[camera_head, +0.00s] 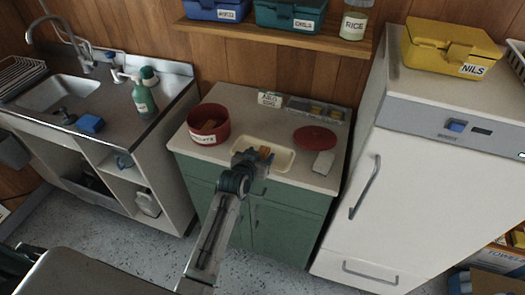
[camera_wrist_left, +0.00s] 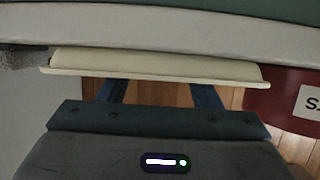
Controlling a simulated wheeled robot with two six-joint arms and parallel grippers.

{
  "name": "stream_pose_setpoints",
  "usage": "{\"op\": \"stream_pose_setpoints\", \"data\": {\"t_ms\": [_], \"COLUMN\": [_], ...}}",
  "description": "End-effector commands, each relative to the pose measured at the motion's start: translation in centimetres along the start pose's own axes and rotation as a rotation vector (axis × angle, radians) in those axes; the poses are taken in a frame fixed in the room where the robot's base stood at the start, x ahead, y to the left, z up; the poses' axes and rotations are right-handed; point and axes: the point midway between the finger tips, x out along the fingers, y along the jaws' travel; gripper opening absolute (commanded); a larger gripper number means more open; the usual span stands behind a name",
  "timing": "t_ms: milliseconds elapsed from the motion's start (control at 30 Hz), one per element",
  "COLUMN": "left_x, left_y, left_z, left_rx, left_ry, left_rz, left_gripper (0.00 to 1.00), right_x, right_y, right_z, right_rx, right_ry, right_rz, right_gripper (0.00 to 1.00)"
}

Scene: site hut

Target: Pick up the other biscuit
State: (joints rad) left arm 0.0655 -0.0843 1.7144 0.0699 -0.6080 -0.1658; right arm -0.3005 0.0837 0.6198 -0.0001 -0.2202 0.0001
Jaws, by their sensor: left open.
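A small orange-brown biscuit (camera_head: 265,151) shows at the shallow cream tray (camera_head: 287,165) on the green cabinet's top, just beyond my left gripper (camera_head: 259,158). The gripper covers part of the tray, and I cannot tell whether it touches this biscuit. Brown biscuit-like pieces (camera_head: 208,125) lie inside the round red tin (camera_head: 211,138), left of the tray. My left gripper is open. In the left wrist view, its two fingers (camera_wrist_left: 160,92) reach up to the cream tray (camera_wrist_left: 150,65), seen edge-on, with the red tin (camera_wrist_left: 285,98) at the right; no biscuit shows there.
A round red lid (camera_head: 315,137) and a small white block (camera_head: 323,162) lie right of the tray. A compartment box (camera_head: 310,112) stands at the back. A tall white fridge (camera_head: 410,180) bounds the right, and a sink unit (camera_head: 110,115) with a green bottle (camera_head: 144,97) stands left.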

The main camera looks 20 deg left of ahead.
Motion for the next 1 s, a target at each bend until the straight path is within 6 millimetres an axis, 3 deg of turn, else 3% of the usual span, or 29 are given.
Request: {"op": "stream_pose_setpoints", "data": {"t_ms": [333,600,1000], "left_x": [0.81,0.79,0.61], "left_y": [0.00,0.00,0.01], "left_z": [0.08,0.08,-0.46], "left_rx": [-0.001,0.000,0.000], "left_ry": [0.000,-0.001,0.001], "left_rz": [0.000,0.000,0.000], "left_gripper": [0.58,0.11,0.11], "right_x": [-0.19,-0.20,0.17], "right_y": [0.03,-0.39,-0.76], "right_z": [-0.03,-0.04,-0.03], "right_rx": [0.000,0.002,0.003], "right_ry": [0.000,0.000,0.001], "right_rz": [0.000,-0.004,-0.008], "right_gripper": [0.40,0.40,0.40]}}
